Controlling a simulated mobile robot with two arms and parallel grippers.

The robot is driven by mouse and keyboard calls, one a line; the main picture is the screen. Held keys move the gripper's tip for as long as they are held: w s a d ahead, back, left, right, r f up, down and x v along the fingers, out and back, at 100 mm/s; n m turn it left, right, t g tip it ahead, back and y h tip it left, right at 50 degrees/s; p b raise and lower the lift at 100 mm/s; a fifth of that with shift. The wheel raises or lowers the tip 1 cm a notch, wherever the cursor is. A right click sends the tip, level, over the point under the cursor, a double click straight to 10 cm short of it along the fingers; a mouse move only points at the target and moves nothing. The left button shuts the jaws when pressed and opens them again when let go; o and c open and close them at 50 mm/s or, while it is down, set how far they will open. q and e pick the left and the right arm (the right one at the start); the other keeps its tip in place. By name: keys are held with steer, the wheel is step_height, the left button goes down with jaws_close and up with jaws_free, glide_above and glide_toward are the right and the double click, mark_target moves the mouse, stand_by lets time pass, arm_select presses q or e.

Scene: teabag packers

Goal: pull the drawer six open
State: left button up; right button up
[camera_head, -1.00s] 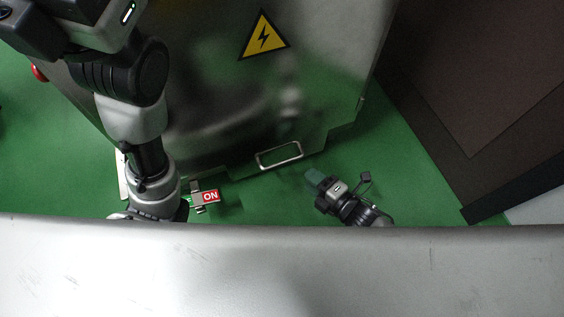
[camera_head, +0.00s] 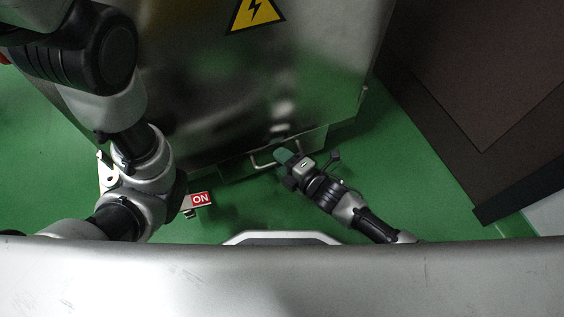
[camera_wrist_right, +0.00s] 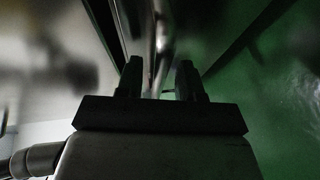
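A metal drawer (camera_head: 312,138) with a bar handle (camera_head: 262,164) sits at the lower front of a steel cabinet (camera_head: 225,90) in the head view. No number shows on it. My right gripper (camera_head: 283,156) reaches in from the lower right and covers the right end of the handle. In the right wrist view, the fingers of my right gripper (camera_wrist_right: 160,80) stand apart, with the shiny handle bar (camera_wrist_right: 161,38) ahead of and partly between them. I cannot tell whether they touch it.
A yellow warning sign (camera_head: 256,12) is on the cabinet. A dark brown panel (camera_head: 470,110) stands at the right. Green floor (camera_head: 400,170) is clear between it and my right arm.

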steer(key=shift+w+a, duration=0.1)
steer(key=shift+a, duration=0.05)
steer(key=shift+c, duration=0.4)
jaws_close()
